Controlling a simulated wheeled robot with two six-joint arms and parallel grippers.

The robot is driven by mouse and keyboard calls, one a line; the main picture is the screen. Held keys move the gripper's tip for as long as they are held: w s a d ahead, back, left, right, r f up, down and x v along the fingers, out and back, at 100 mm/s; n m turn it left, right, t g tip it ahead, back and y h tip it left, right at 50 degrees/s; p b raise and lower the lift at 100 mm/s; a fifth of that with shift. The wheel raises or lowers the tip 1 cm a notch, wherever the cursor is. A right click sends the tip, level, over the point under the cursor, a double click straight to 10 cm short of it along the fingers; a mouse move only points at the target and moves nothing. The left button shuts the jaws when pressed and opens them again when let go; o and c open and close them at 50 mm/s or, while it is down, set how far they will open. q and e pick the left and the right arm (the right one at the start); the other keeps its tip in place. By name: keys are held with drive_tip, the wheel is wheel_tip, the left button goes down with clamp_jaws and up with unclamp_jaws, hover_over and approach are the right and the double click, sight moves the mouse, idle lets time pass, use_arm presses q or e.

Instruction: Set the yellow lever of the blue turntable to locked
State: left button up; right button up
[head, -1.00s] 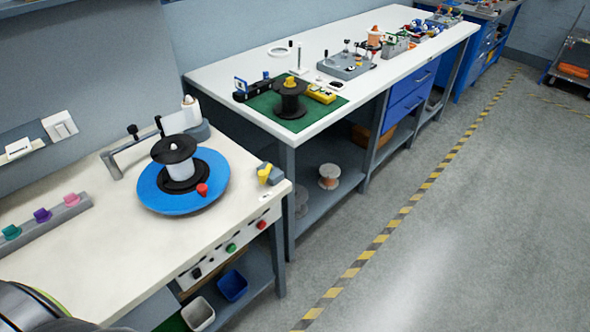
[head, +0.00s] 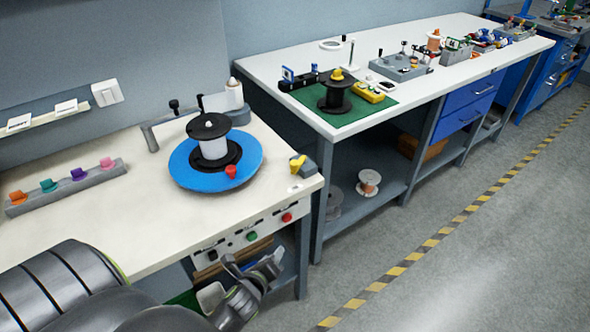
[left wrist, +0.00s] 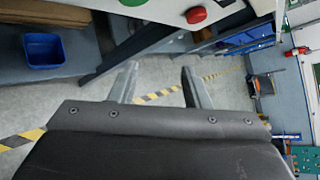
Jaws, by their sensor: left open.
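The blue turntable (head: 247,172) lies on the near white bench and bears a black-flanged white spool (head: 213,147) and a red knob (head: 231,172). The yellow lever (head: 297,164) sits on a small grey block to the right of the turntable, near the bench's right front corner. Its exact setting is too small to read. My left gripper (head: 256,264) is in front of the bench's front panel, lower than the bench top and apart from the lever. In the left wrist view its two fingers (left wrist: 160,84) are spread with nothing between them. My right gripper is not in view.
The front panel carries a green button (head: 251,236) and a red button (head: 287,217). In the left wrist view a blue bin (left wrist: 43,50) stands on the lower shelf. A rail of coloured knobs (head: 68,187) lies at left. The floor at right is clear.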

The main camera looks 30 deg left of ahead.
use_arm(q)
wheel_tip(320, 180, up, 9)
drive_tip(key=w+m+t+b, duration=0.1)
drive_tip(key=w+m+t, duration=0.15)
drive_tip(key=m, duration=0.25)
drive_tip(key=m+t+y+b, duration=0.1)
drive_tip(key=m+t+y, duration=0.1)
drive_tip(key=m, duration=0.2)
approach(293, 167)
drive_tip(key=x, duration=1.1)
drive_tip(key=shift+w+r+b, duration=0.1)
drive_tip(key=shift+b, duration=0.3)
clamp_jaws()
